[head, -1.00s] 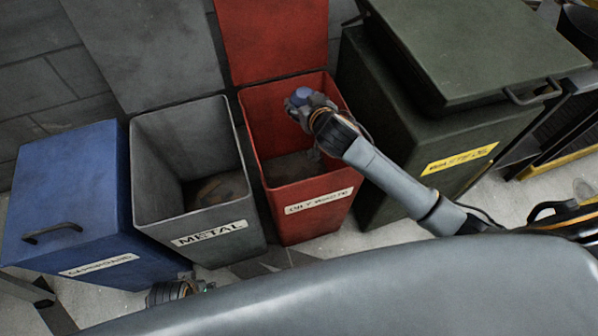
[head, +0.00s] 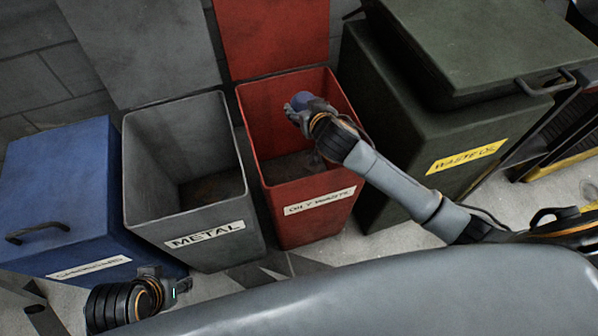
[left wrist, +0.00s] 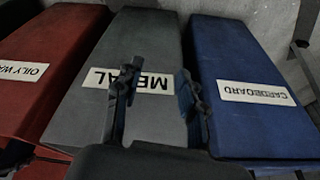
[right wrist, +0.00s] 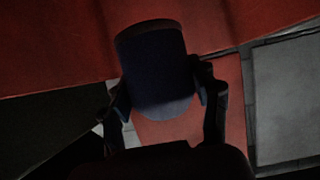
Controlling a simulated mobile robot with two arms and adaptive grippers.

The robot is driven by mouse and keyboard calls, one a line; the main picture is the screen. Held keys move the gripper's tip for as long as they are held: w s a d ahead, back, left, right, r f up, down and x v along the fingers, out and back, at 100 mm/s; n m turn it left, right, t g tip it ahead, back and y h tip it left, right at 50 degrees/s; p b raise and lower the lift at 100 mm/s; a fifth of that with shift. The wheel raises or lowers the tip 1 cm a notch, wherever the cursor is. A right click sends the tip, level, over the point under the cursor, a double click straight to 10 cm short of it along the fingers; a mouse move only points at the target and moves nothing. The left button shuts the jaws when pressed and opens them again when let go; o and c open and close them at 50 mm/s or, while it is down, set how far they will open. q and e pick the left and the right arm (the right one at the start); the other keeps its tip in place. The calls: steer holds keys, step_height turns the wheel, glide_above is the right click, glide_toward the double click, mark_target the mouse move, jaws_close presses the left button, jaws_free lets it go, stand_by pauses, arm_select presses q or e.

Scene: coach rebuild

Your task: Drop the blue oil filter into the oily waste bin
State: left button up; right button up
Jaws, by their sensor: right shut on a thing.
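The blue oil filter (head: 300,99) is held by my right gripper (head: 303,110) over the open mouth of the red oily waste bin (head: 307,216). In the right wrist view the filter (right wrist: 153,62) sits between the two fingers, dark blue and cylindrical, with red bin surfaces behind it. My right gripper is shut on it. My left gripper is low at the left in the head view, partly hidden. In the left wrist view its two fingers (left wrist: 155,90) stand apart with nothing between them, in front of the metal bin.
The open grey metal bin (head: 208,249) stands left of the red bin, and the closed blue cardboard bin (head: 60,190) is farther left. The closed dark green waste oil bin (head: 395,155) stands at the right. Red and grey lids are raised behind.

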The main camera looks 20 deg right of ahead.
arm_select(q)
steer(key=shift+s+r, duration=0.2)
steer(key=shift+r, duration=0.35)
arm_select(e)
steer(key=shift+f, duration=0.1)
steer(key=o, duration=1.4)
steer(key=shift+o, duration=0.6)
steer(key=shift+f, duration=0.1)
steer(key=v, duration=1.2)
